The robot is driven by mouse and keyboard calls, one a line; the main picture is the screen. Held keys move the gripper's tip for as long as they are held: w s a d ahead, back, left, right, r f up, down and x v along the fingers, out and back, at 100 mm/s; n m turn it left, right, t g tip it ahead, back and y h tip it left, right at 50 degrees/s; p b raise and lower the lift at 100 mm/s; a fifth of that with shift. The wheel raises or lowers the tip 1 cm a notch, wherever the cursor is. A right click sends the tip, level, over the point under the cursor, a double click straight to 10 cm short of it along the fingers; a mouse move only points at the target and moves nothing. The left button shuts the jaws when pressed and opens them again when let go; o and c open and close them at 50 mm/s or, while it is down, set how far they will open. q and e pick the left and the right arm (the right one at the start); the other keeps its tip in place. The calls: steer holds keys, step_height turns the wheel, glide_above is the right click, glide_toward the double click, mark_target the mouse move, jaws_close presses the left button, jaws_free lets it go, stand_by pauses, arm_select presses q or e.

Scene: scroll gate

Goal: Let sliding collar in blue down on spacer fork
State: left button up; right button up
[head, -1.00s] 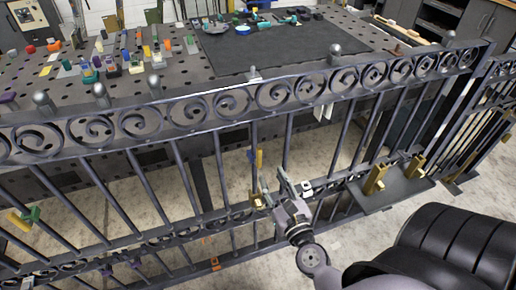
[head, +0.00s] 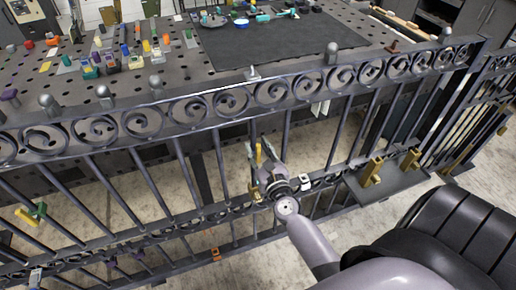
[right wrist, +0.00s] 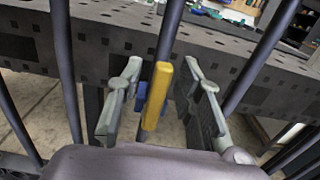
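The blue sliding collar (right wrist: 141,95) is around an upright gate bar, with a yellow bar-shaped handle (right wrist: 155,97) standing out from it towards me. The handle also shows in the head view (head: 258,154). My right gripper (right wrist: 162,66) is open, its two fingers on either side of the handle with gaps. In the head view my right gripper (head: 264,166) is at the gate below the scroll band. I cannot make out the spacer fork; my gripper covers the lower bar there. My left gripper is not in view.
The gate's scroll band (head: 240,104) runs above, with upright bars to either side. A shelf (head: 394,187) with brass brackets stands to the right. Behind is a perforated table (head: 150,84).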

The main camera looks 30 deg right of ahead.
jaws_close()
stand_by(0.7)
